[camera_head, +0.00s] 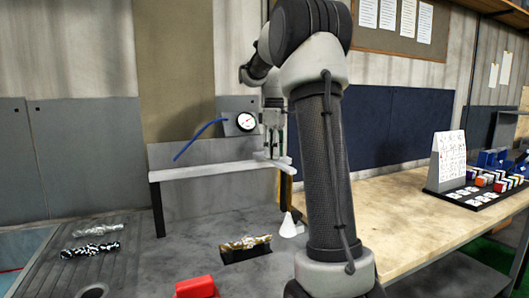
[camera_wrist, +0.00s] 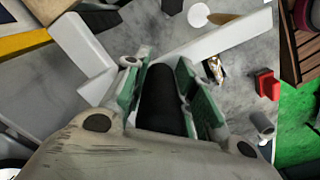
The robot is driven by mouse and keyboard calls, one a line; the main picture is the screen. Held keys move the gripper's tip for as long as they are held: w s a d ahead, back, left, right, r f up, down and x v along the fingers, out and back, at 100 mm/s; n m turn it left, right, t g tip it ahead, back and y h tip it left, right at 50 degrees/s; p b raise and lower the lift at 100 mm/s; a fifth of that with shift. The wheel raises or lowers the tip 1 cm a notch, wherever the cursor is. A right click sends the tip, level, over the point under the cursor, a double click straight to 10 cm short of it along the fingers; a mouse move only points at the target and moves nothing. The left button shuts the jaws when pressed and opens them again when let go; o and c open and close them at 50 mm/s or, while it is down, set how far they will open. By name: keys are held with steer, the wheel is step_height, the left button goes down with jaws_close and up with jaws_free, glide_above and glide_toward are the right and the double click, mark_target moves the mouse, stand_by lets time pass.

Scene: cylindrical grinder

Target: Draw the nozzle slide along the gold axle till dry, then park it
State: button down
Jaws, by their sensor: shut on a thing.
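The gold axle (camera_head: 245,243) lies in a dark holder on the grey bench, below and in front of the white rail (camera_head: 205,171). It also shows, small, in the wrist view (camera_wrist: 215,69). My gripper (camera_head: 273,150) is at the right part of the rail, above the bench. In the wrist view its green-padded fingers (camera_wrist: 163,85) are shut on a dark part (camera_wrist: 158,98), which appears to be the nozzle slide on the rail. The nozzle end is hidden, and I cannot see whether any spray is coming out.
A pressure gauge (camera_head: 246,122) with a blue hose (camera_head: 200,139) is behind the rail. A white cone (camera_head: 289,226) stands right of the axle, a red block (camera_head: 197,288) in front. Silver (camera_head: 97,230) and black-patterned (camera_head: 90,249) shafts lie left.

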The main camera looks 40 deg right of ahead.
steer(key=shift+d, duration=0.1)
steer(key=c, duration=1.1)
jaws_free()
step_height(320, 180, up, 12)
